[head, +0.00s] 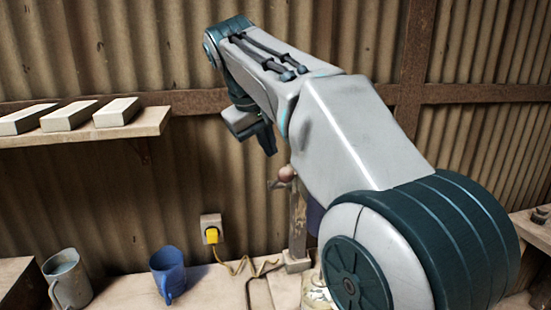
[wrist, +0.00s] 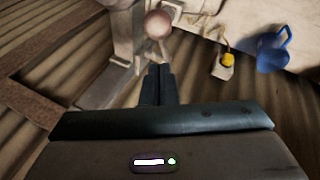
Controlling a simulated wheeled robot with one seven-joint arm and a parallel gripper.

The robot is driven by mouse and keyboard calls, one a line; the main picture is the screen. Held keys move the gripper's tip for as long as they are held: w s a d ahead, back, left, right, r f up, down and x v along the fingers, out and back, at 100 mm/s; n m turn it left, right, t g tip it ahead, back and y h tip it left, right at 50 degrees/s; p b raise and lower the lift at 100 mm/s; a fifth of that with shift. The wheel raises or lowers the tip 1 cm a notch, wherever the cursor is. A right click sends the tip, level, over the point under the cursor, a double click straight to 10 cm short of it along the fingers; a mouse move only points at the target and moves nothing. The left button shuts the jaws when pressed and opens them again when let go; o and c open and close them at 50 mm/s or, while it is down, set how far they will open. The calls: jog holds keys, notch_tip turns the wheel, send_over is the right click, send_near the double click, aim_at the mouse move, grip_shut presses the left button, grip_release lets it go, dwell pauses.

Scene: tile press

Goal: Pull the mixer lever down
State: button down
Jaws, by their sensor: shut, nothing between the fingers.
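The mixer lever shows as a round, pinkish knob (head: 287,173) beside the upper part of an upright post (head: 298,215) in the head view. In the wrist view the knob (wrist: 158,24) is straight ahead of the fingertips, with the post to its left. My gripper (head: 269,148) is above and slightly left of the knob in the head view, fingers pointing down. In the wrist view my gripper (wrist: 158,70) has its fingers together with nothing between them, and it looks apart from the knob. My forearm hides much of the mixer.
A blue jug (head: 168,272) and a grey mug (head: 67,279) stand on the bench at lower left. A yellow plug (head: 212,235) sits in a wall socket, its cable running to the right. A shelf (head: 150,122) holds several pale bars. The corrugated wall is close behind.

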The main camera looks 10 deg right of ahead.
jog(key=shift+s+d+f, duration=0.35)
jog(key=shift+f, duration=0.15)
jog(key=shift+s+d+f, duration=0.3)
jog(key=shift+s+f, duration=0.05)
jog(key=shift+f, duration=0.15)
jog(key=shift+f, duration=0.1)
